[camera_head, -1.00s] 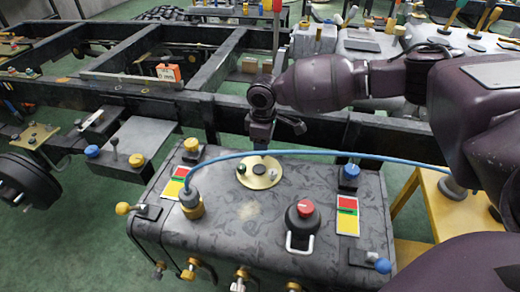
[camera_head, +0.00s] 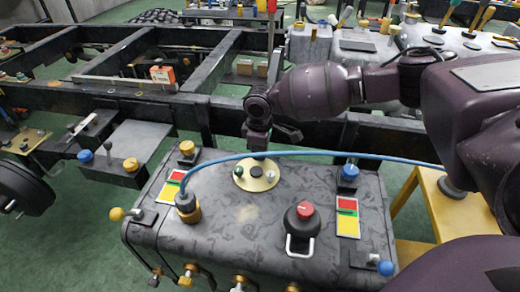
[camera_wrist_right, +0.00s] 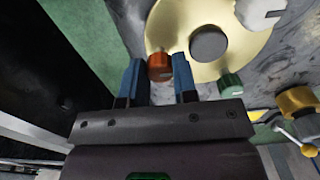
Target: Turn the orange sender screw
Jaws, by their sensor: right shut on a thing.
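The orange sender screw (camera_wrist_right: 160,66) is a small round orange head at the edge of a brass sender plate (camera_wrist_right: 222,66). My right gripper (camera_wrist_right: 158,72) has its two blue fingers on either side of the screw, shut on it. In the head view the right gripper (camera_head: 258,150) points down onto the brass plate (camera_head: 243,183) on the dark tank; the gripper hides the orange screw there. A green screw (camera_wrist_right: 230,84) and a pale one (camera_wrist_right: 262,12) sit elsewhere on the plate, around a grey central post (camera_wrist_right: 208,44). My left gripper is not in view.
The blue hose (camera_head: 320,153) arches over the tank (camera_head: 240,222) close to the right gripper. A red-topped black cap (camera_head: 304,220) with a metal handle stands front right of the plate. A brass hose fitting (camera_head: 188,208) stands left. The chassis rail (camera_head: 330,126) runs behind.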

